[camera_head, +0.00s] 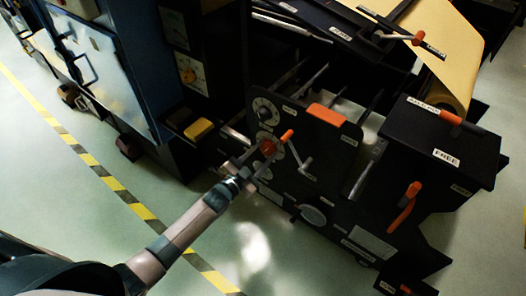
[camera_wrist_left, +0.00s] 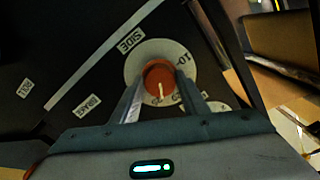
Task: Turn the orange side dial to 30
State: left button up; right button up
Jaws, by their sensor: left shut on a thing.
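The orange side dial (camera_wrist_left: 158,78) sits on a round white scale plate (camera_wrist_left: 133,62) under a label reading SIDE in the left wrist view. Its pale pointer line points down toward the lower numbers, which are partly hidden and hard to read; a 10 shows at the upper right. My left gripper (camera_wrist_left: 160,92) is shut on the dial, one finger on each side. In the head view the dial (camera_head: 267,146) shows on the black machine's side panel, with my left gripper (camera_head: 258,155) at it. My right gripper is not in view.
Beside the dial is a crank with an orange handle (camera_head: 287,136). Another white dial plate (camera_head: 264,110) is just above. An orange-handled lever (camera_head: 405,206) and a black box marked FREE (camera_head: 445,154) stand to the right. A kraft paper roll (camera_head: 445,85) is behind. The floor at front is clear.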

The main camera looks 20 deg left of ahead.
pick_arm(q)
jog(key=m, duration=0.3)
jog(key=shift+m, duration=1.3)
jog(key=m, duration=0.2)
jog(key=shift+m, duration=0.4)
jog(key=shift+m+b, duration=0.35)
jog(key=shift+m, duration=1.25)
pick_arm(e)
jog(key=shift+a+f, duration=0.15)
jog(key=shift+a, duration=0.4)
pick_arm(q)
jog(key=shift+m, duration=0.3)
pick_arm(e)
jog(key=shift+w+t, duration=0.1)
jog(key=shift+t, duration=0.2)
